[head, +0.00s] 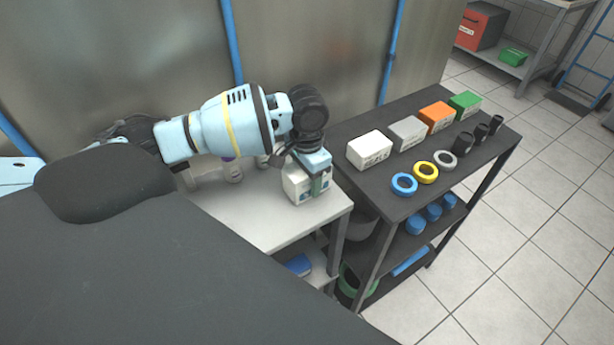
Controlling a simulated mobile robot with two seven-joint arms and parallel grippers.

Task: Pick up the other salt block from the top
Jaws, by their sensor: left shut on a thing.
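My left gripper (314,172) points down at the right end of the pale table and is shut on a white salt block (296,186) with bluish marks on its side. The fingers cover part of this block. I cannot tell whether its underside touches the table. Another white block (369,148) with dark print sits on the top of the dark rack to the right, apart from the gripper. My right gripper is not in view.
The dark rack top (385,188) also holds a grey block (407,132), an orange block (436,117), a green block (465,103), coloured rings and black cylinders. Bottles (233,171) stand behind my left arm on the pale table (255,212). Tiled floor lies right.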

